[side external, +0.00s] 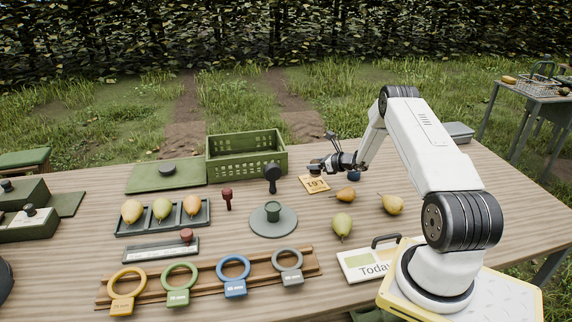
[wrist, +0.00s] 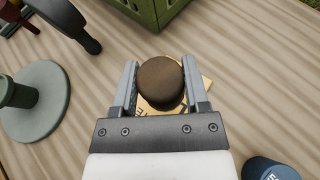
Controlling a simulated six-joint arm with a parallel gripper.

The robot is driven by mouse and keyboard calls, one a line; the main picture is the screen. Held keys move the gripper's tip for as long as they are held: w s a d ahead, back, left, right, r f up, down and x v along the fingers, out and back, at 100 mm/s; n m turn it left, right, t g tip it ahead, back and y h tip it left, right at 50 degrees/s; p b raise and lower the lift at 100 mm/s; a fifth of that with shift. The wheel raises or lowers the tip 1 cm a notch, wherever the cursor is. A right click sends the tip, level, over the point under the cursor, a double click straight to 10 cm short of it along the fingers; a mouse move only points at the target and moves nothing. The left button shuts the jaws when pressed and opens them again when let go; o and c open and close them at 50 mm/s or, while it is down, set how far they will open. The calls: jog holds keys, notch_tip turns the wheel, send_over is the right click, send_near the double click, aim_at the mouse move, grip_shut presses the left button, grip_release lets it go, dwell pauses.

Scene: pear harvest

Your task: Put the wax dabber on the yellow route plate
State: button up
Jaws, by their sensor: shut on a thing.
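The wax dabber, with a round brown top (wrist: 161,80), is between the two fingers of my gripper (wrist: 160,88) in the wrist view. My gripper is shut on it. The yellow route plate (side external: 314,185), with dark print, lies on the table. In the wrist view its edge (wrist: 207,84) shows below and around the dabber, which hides much of it. In the side view my gripper (side external: 316,168) is at the plate's far edge, low over it. I cannot tell whether the dabber touches the plate.
A green crate (side external: 246,139) stands behind, left of the plate. A black-handled tool (side external: 272,176) and a grey-green round stand (side external: 273,227) are to the left. Loose pears (side external: 342,224) lie nearby in front and right. A blue item (wrist: 268,170) is close by my gripper.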

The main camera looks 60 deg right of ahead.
aim_at(320, 171)
jog(key=shift+f, duration=0.1)
jog(key=shift+w+d+f, duration=0.1)
jog(key=shift+w+f, duration=0.05)
jog(key=shift+w, duration=0.05)
jog(key=shift+f, duration=1.5)
jog(key=shift+f, duration=0.15)
jog(key=o, duration=1.2)
jog(key=shift+o, duration=0.2)
jog(key=shift+r, duration=0.2)
jog(key=shift+v, duration=3.75)
